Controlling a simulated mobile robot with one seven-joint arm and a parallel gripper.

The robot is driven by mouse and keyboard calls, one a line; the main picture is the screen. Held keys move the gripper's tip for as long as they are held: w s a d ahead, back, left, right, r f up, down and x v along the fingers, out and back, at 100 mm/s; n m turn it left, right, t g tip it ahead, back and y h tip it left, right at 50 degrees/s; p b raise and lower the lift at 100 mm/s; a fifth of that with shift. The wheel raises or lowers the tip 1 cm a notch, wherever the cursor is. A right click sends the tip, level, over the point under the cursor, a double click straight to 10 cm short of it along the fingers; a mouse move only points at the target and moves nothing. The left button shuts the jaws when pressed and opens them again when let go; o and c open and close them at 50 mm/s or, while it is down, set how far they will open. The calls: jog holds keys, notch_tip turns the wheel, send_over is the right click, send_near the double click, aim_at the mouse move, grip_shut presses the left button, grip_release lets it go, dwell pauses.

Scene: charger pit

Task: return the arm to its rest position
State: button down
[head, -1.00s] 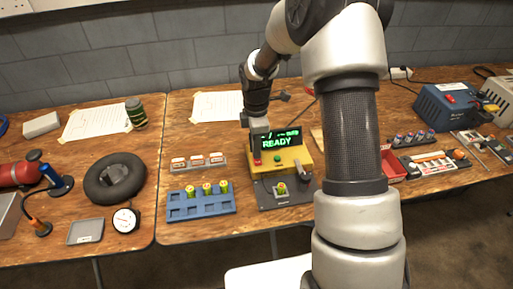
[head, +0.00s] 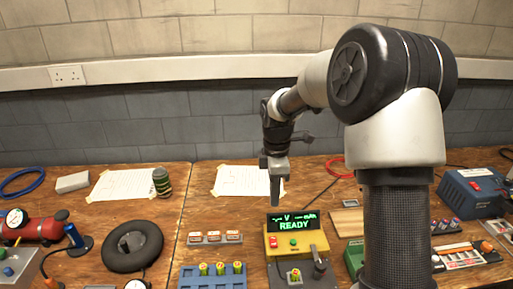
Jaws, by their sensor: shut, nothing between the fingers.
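My arm rises at the right of the head view, bends at a large dark elbow joint, and reaches left. My gripper (head: 276,190) hangs from it, pointing down, above the back of the yellow charger (head: 296,243). The gripper is shut with nothing in it, and it appears clear of the charger. The charger's screen reads READY in green, and a red and a green button sit below it. A grey base in front of the charger holds a small yellow-green cell (head: 295,275).
A blue rack (head: 212,283) with several cells stands left of the charger. Behind it is a row of labelled blocks (head: 215,238). A black tyre (head: 132,246) lies further left, and a blue box (head: 474,194) stands at the right. Papers (head: 243,181) lie at the back.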

jog(key=s+d+r+m+t+p, duration=0.2)
jog(key=s+r+m+p, duration=0.2)
jog(key=s+r+m, duration=0.55)
jog(key=s+d+r+m+t+p, duration=0.15)
jog(key=s+r+p, duration=0.4)
jog(key=r, duration=0.95)
jog(key=s+r+m+t+p, duration=0.2)
jog(key=s+r+m, duration=0.1)
jog(key=s+m, duration=0.4)
jog(key=s, duration=0.3)
jog(key=shift+s+r, duration=0.25)
jog(key=shift+r, duration=0.15)
jog(key=shift+d+t, duration=0.1)
jog(key=shift+t, duration=0.15)
